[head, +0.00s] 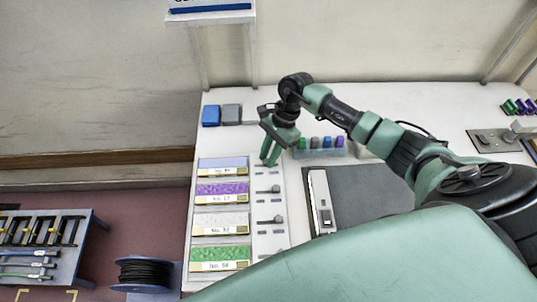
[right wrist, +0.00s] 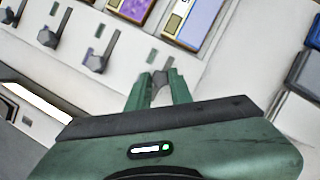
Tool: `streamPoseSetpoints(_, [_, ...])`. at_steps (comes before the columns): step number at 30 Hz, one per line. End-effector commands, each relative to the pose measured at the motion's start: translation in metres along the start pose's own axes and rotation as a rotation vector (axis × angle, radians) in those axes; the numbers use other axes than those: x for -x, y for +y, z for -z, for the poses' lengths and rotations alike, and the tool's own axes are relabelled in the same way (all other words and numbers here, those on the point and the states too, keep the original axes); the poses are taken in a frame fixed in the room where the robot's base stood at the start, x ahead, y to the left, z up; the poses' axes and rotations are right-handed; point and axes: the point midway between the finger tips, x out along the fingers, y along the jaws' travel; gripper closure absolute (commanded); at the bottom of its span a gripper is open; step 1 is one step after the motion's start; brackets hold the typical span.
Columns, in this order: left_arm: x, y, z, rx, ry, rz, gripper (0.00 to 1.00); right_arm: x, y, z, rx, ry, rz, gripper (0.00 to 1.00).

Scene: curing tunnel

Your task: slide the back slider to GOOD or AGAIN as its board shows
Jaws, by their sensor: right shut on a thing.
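The back board (head: 222,163) is pale blue with a label strip too small to read surely; part of it shows in the right wrist view (right wrist: 203,20). The back slider (right wrist: 160,78) is a grey knob on the white strip (head: 270,238) right of the boards. My right gripper (head: 268,161) is shut on this slider, and its green fingertips (right wrist: 159,88) stand either side of the knob. The fingers hide the knob in the head view. Small coloured marks beside the sliders are too small to read. My left gripper is not in view.
Purple (head: 222,192), white (head: 220,223) and green (head: 220,257) boards lie in front, with their own sliders (head: 270,189). Blue (head: 211,115) and grey (head: 232,114) blocks stand behind. A bin of coloured pieces (head: 318,148) and a dark mat (head: 365,190) lie right.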

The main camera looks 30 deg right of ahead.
Motion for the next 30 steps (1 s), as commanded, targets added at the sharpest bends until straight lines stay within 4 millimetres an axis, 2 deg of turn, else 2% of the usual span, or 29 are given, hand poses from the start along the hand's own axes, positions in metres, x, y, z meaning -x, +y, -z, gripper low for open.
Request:
streamPoseSetpoints(5, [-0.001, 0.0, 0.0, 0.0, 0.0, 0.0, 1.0, 0.001, -0.001, -0.001, 0.001, 0.0, 0.003, 1.0])
streamPoseSetpoints(14, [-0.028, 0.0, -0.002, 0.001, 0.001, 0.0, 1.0, -0.009, -0.016, -0.017, 0.004, -0.001, 0.006, 1.0])
streamPoseSetpoints(22, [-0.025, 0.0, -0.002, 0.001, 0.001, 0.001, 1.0, -0.007, -0.017, -0.021, 0.001, -0.004, 0.005, 1.0])
streamPoseSetpoints(23, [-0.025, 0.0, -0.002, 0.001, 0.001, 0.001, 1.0, -0.007, -0.017, -0.022, 0.001, -0.005, 0.005, 0.76])
streamPoseSetpoints(25, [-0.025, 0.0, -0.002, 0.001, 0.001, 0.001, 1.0, -0.007, -0.017, -0.022, 0.001, -0.004, 0.004, 0.57])
streamPoseSetpoints(30, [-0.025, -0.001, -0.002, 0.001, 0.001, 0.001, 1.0, -0.008, -0.016, -0.021, 0.001, -0.002, 0.002, 0.57])
